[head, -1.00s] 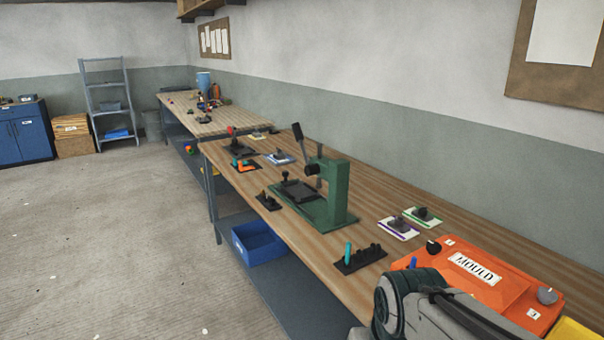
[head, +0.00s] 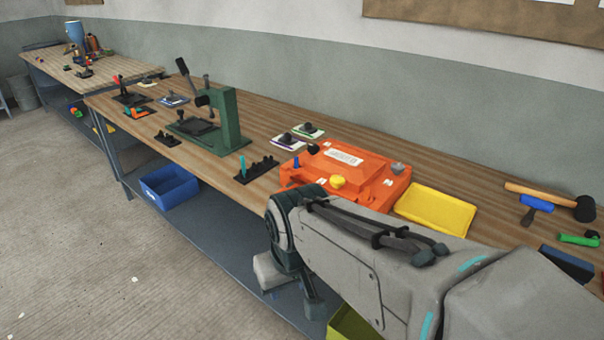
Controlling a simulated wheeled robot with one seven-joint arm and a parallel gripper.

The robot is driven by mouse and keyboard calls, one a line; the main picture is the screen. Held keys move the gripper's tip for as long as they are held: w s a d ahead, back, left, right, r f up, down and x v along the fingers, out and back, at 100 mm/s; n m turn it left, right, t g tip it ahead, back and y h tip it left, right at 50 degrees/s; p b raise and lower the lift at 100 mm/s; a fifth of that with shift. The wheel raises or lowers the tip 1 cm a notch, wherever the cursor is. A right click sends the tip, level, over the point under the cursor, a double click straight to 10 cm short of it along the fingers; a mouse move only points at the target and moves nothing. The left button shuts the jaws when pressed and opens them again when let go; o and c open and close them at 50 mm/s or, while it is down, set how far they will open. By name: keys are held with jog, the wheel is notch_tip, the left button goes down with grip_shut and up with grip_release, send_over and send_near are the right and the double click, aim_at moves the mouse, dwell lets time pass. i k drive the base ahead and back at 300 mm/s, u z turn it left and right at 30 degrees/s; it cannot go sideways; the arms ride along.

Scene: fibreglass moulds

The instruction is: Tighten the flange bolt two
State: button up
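The orange mould (head: 362,196) lies on the long wooden bench, just behind my arm in the head view. A black knob (head: 313,149), a grey knob (head: 397,169) and a yellow knob (head: 338,182) stand around its top. A blue peg (head: 295,161) stands at its left edge. The small white tags by the knobs are too small to read, so I cannot tell which one is flange bolt two. My arm crosses in front of the bench, bent downward at its left end. My gripper's fingers do not show.
A yellow tray (head: 437,209) sits right of the mould. A mallet (head: 550,200) and other tools lie farther right. A black rack with a teal peg (head: 257,170) and a green press (head: 228,122) stand to the left. A blue bin (head: 170,188) is on the lower shelf. The floor at left is open.

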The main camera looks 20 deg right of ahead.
aim_at(336, 180)
jog(key=u, duration=1.1)
jog(key=i, duration=0.45)
jog(key=z, duration=2.25)
